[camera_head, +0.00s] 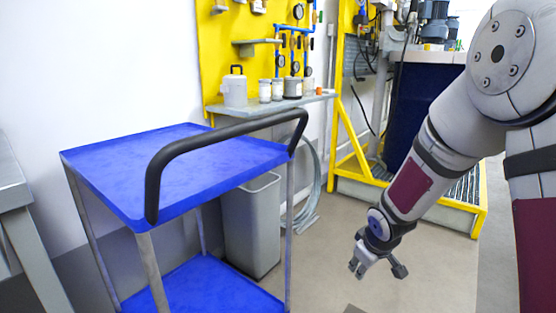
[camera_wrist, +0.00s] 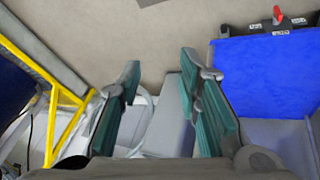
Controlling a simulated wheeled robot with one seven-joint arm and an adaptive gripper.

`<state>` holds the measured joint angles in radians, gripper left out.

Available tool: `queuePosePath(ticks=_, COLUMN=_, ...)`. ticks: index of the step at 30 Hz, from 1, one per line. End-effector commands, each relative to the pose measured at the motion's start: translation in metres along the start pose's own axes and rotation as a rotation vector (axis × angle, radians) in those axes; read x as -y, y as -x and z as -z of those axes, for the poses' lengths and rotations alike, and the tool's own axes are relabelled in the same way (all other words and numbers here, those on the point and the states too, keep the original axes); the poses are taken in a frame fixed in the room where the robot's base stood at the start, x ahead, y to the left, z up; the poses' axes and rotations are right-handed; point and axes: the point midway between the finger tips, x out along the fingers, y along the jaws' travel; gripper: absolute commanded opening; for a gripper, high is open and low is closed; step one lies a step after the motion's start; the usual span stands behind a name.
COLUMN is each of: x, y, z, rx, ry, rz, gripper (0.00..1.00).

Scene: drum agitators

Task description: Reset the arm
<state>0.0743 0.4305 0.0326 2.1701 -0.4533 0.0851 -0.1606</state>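My gripper (camera_head: 357,266) hangs over bare floor in the head view, at the end of my grey arm, right of the blue cart (camera_head: 185,165). In the wrist view my gripper (camera_wrist: 160,85) shows two teal-padded fingers standing apart with nothing between them. It is open and empty. My arm is bent, its forearm slanting down to the left.
The blue cart has a black handle (camera_head: 225,135) and a bare top. A grey bin (camera_head: 252,225) stands behind it. A yellow frame (camera_head: 350,170) stands at the back. A shelf (camera_head: 270,104) holds several jars. The floor (camera_head: 375,295) around my gripper is mostly clear.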

Motion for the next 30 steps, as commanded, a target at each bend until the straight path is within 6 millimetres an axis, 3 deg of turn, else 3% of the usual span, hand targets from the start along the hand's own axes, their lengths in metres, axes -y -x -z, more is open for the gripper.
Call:
queuePosePath(ticks=1, x=-0.004, y=0.025, z=-0.003, rx=0.017, ry=-0.026, rz=-0.016, gripper=0.32)
queuePosePath(ticks=8, x=0.000, y=0.120, z=-0.038, rx=0.126, ry=-0.161, rz=-0.043, gripper=0.32)
queuePosePath(ticks=15, x=0.028, y=0.209, z=-0.089, rx=0.225, ry=-0.305, rz=-0.030, gripper=0.32)
queuePosePath(ticks=24, x=0.089, y=0.298, z=-0.161, rx=0.328, ry=-0.463, rz=0.043, gripper=0.32)
queuePosePath(ticks=30, x=0.127, y=0.331, z=-0.199, rx=0.377, ry=-0.525, rz=0.099, gripper=0.32)
